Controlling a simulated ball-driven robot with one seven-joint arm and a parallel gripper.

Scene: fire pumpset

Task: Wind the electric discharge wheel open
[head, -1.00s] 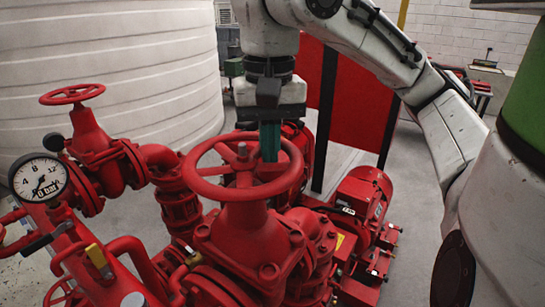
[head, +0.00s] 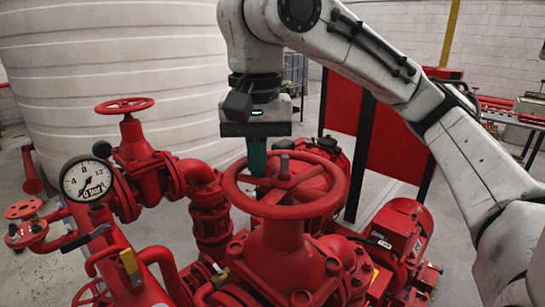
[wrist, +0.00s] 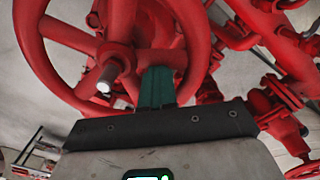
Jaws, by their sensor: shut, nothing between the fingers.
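The large red handwheel (head: 290,211) lies roughly level on top of a red valve body in the middle of the head view. A threaded stem stands up through its hub. It fills the upper left of the wrist view (wrist: 118,50). My gripper (head: 257,172) points down with its teal fingers together, holding nothing. The fingers reach into the gap between the spokes, left of the stem and near the far rim. In the wrist view the fingers (wrist: 156,88) overlap the wheel beside a spoke. Whether they touch it I cannot tell. The fingertips are partly hidden.
A smaller red handwheel (head: 125,105) tops another valve at left. A pressure gauge (head: 86,180) stands in front of it, its needle low. A red motor (head: 400,235) is at right. A big white tank (head: 110,60) stands behind. Pipes crowd the front.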

